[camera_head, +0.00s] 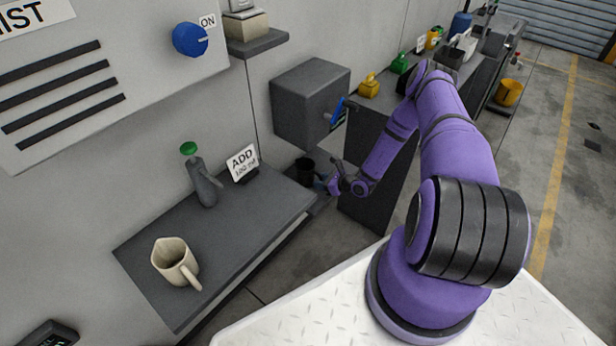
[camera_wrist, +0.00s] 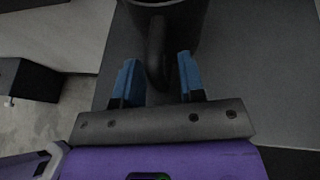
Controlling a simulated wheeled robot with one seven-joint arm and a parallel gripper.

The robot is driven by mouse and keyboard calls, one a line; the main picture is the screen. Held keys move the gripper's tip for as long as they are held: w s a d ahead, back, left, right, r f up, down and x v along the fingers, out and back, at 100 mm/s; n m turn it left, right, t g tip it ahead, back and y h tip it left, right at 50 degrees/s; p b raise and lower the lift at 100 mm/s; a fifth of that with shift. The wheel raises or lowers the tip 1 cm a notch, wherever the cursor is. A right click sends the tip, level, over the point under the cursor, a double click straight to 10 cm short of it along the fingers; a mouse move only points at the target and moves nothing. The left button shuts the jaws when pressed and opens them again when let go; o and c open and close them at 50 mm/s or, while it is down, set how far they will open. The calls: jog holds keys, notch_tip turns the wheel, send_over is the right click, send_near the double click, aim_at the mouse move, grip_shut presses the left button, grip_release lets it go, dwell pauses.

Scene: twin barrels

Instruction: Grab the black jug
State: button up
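The black jug (camera_head: 305,170) stands on a low dark shelf below the grey wall box in the head view, partly behind my gripper. In the wrist view the black jug (camera_wrist: 183,14) is at the top, with its handle (camera_wrist: 157,50) pointing toward me. My gripper (camera_head: 322,182) is beside the jug. In the wrist view my gripper (camera_wrist: 158,76) is open, with one blue fingertip on each side of the handle. Gaps show between the handle and both fingers. The upper part of the jug is cut off in the wrist view.
A beige jug (camera_head: 175,262) and a grey bottle with a green cap (camera_head: 203,182) stand on the dark shelf (camera_head: 240,230) at left. The grey wall box (camera_head: 306,103) hangs above the black jug. A dark cabinet (camera_head: 372,150) stands right of my gripper.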

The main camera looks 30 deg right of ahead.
grip_shut()
jog(key=shift+r, duration=0.15)
